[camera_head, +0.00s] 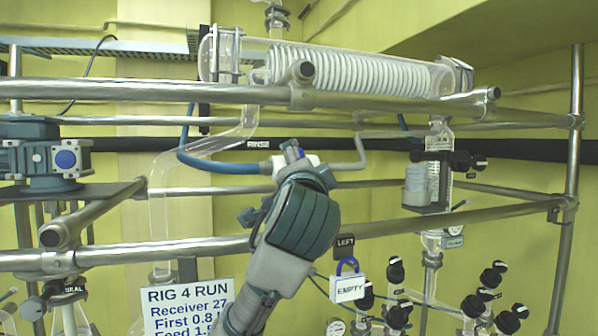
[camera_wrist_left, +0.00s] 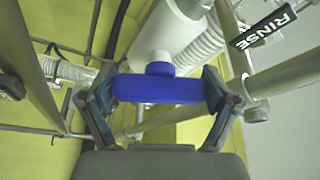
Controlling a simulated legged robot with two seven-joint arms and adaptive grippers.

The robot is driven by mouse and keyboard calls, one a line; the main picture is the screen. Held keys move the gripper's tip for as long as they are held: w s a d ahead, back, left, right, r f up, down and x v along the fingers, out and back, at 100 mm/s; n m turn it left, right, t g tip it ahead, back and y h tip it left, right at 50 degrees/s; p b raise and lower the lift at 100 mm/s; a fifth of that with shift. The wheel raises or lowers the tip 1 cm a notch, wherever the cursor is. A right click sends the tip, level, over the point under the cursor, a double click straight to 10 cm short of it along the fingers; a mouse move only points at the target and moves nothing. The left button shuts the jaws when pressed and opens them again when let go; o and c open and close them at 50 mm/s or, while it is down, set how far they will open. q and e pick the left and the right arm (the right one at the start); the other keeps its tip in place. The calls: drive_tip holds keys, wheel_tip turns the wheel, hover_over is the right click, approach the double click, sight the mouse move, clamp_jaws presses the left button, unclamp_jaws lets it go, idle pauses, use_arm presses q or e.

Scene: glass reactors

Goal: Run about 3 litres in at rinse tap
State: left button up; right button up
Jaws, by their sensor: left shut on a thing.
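The rinse tap (camera_head: 311,162) is a small white valve on a pipe below the coiled glass condenser, largely hidden behind my arm in the head view. A blue hose (camera_head: 215,163) joins its left side. Its blue bar handle (camera_wrist_left: 158,90) lies across the wrist view. A black RINSE tag (camera_wrist_left: 263,26) shows at upper right there. My left gripper (camera_head: 296,168) is at the tap, its fingers shut on the two ends of the blue handle. The receiver sign (camera_head: 187,308) is partly covered by my arm. My right gripper is not in view.
Steel rails (camera_head: 130,248) cross in front and behind. The glass condenser (camera_head: 345,70) lies above the tap. A motor (camera_head: 40,160) stands at left.

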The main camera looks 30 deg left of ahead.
use_arm(q)
drive_tip(key=m, duration=0.2)
drive_tip(key=m+h+p, duration=0.1)
drive_tip(key=m, duration=0.1)
drive_tip(key=shift+w+d+f+g+h, duration=0.1)
drive_tip(key=shift+d+f+g+h, duration=0.1)
drive_tip(key=shift+g+h, duration=0.15)
drive_tip(key=shift+f+m+g+p, duration=0.1)
drive_tip(key=shift+m+g+p, duration=0.3)
drive_tip(key=shift+m, duration=0.5)
drive_tip(key=shift+f, duration=0.15)
drive_tip(key=o, duration=0.9)
drive_tip(key=shift+d, duration=0.1)
drive_tip(key=shift+d+r, duration=0.25)
drive_tip(key=shift+d, duration=0.25)
drive_tip(key=v, duration=1.1)
drive_tip(key=shift+s, duration=0.4)
